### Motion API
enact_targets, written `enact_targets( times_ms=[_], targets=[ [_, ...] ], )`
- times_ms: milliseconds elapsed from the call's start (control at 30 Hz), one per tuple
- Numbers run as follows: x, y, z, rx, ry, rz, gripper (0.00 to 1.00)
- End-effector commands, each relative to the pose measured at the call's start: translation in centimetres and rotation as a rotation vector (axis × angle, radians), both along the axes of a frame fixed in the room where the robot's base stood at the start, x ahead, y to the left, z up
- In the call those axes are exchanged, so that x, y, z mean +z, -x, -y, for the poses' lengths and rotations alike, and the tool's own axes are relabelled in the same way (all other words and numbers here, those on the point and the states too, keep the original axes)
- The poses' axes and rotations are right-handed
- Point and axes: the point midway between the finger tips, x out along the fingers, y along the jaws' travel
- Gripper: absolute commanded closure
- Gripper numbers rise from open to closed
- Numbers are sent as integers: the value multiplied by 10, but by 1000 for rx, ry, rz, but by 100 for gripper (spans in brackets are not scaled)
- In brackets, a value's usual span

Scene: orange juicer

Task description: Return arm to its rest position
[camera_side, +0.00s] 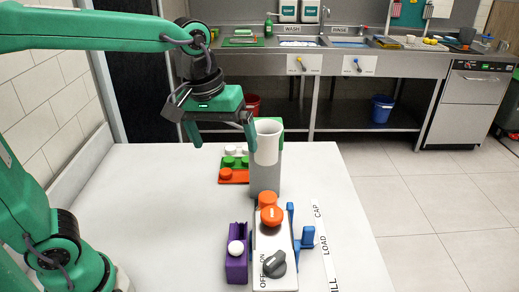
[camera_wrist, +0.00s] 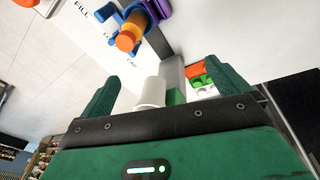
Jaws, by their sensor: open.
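My green gripper (camera_side: 222,137) is raised above the white table, its two fingers spread apart with nothing between them in the side view. One fingertip overlaps the left edge of a white cup (camera_side: 267,145) in that view; I cannot tell whether they touch. The cup is at the top of the juicer's grey column (camera_side: 265,180). The juicer's base plate (camera_side: 282,250) has orange round parts (camera_side: 271,215) and a dark knob (camera_side: 274,264). In the wrist view my open gripper (camera_wrist: 158,75) has the white cup (camera_wrist: 152,92) beyond it, between the fingers in the picture.
A purple holder (camera_side: 237,265) with a white ball (camera_side: 235,248) stands left of the base plate. Blue parts (camera_side: 307,238) are at its right. A row of coloured blocks (camera_side: 234,163) lies behind. The table's left side is clear. Sinks (camera_side: 300,43) stand far back.

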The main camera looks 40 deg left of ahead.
Motion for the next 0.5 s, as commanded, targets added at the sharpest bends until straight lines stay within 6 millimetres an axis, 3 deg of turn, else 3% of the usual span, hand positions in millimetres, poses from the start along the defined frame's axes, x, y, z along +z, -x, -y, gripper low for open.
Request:
enact_targets(
  times_ms=[500],
  targets=[
    [-15,78,-60,-291,-111,214,0]
  ],
)
